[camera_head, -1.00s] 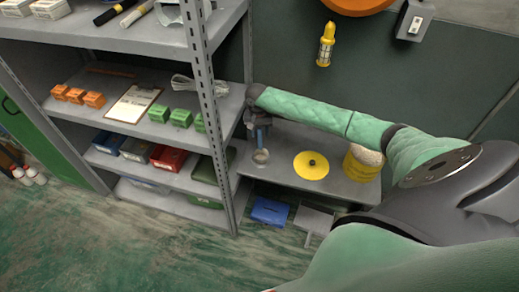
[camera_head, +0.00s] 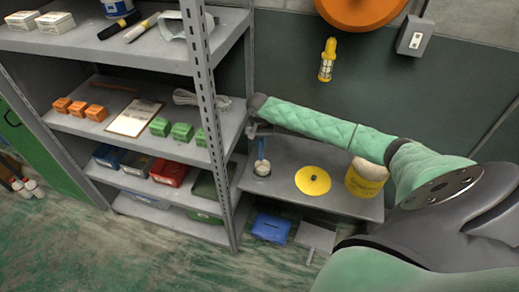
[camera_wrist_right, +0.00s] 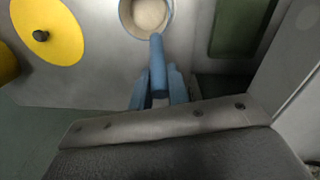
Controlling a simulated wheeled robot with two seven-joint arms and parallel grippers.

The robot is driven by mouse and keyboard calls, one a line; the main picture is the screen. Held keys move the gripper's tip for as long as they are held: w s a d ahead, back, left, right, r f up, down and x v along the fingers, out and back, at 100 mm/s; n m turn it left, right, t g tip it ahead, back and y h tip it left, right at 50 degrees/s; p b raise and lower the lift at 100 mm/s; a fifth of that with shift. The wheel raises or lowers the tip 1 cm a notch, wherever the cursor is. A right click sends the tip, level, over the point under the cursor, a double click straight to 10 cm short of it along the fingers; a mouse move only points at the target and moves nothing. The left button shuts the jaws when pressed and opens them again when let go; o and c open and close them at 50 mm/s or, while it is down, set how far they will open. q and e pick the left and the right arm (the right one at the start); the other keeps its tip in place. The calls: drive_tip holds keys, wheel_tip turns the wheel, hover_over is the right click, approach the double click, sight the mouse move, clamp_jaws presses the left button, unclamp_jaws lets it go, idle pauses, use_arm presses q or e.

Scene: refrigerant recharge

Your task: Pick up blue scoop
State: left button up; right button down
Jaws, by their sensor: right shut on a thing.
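The blue scoop (camera_head: 261,148) is at the left end of the low grey bench in the head view, its handle pointing up. In the right wrist view the handle of the scoop (camera_wrist_right: 157,62) lies between the two fingers of my right gripper (camera_wrist_right: 158,84), which is shut on it. My right gripper also shows small in the head view (camera_head: 262,131). The handle leads to a round cup (camera_wrist_right: 148,14) with pale beige contents; I cannot tell if the cup is the scoop's bowl or a separate vessel. Whether it touches the bench is unclear. My left gripper is out of view.
The bench (camera_head: 285,151) also holds a yellow disc (camera_head: 313,181) with a dark knob and a yellow tub (camera_head: 366,180) of pale material. A grey shelf post (camera_head: 222,140) stands close on the left. A blue box (camera_head: 271,227) is below the bench.

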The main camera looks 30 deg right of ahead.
drive_tip(key=shift+w+r+b, duration=0.1)
drive_tip(key=shift+r+b, duration=0.4)
drive_tip(key=shift+r, duration=0.25)
drive_tip(key=s+d+r+b, duration=0.4)
drive_tip(key=s+d+r, duration=0.3)
drive_tip(key=s+d, duration=0.1)
drive_tip(key=shift+s+r, duration=0.15)
drive_tip(key=shift+s, duration=0.05)
drive_tip(key=c, duration=2)
unclamp_jaws()
clamp_jaws()
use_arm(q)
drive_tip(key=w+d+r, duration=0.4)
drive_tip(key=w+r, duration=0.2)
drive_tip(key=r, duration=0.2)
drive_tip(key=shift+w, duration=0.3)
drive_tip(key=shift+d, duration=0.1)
